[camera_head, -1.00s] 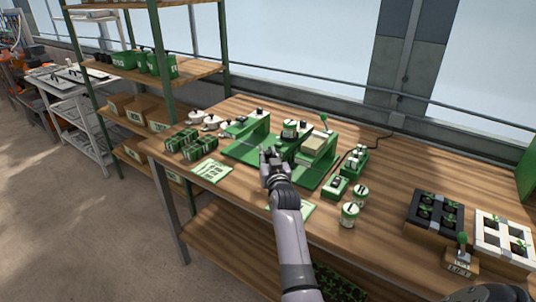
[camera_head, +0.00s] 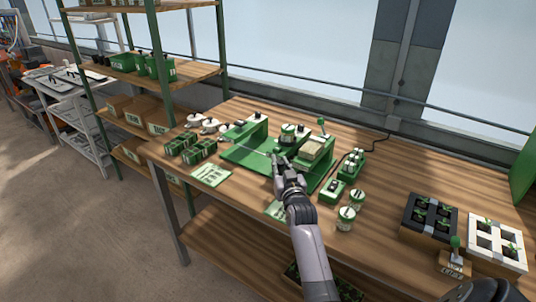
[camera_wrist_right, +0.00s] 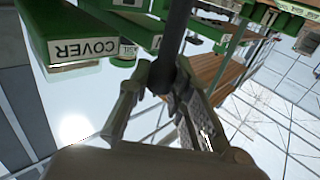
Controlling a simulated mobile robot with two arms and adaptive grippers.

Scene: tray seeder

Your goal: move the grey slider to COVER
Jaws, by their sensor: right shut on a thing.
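The green seeder (camera_head: 236,155) stands on the wooden bench, with a raised green block at its left and a drum and tan box on its right part. My right gripper (camera_head: 282,162) is low in front of that right part. In the right wrist view, my right gripper (camera_wrist_right: 172,88) is shut on a dark grey round bar (camera_wrist_right: 178,35), apparently the grey slider's handle. The slider's body is hidden behind the fingers in the head view. A white COVER label (camera_wrist_right: 82,48) on a green part shows left of the fingers in the wrist view.
Green packs (camera_head: 190,148) and a white-green card (camera_head: 211,175) lie left of the seeder. Small jars (camera_head: 346,217) and a green box (camera_head: 332,190) stand close to the right of my gripper. Seedling trays (camera_head: 430,215) are farther right.

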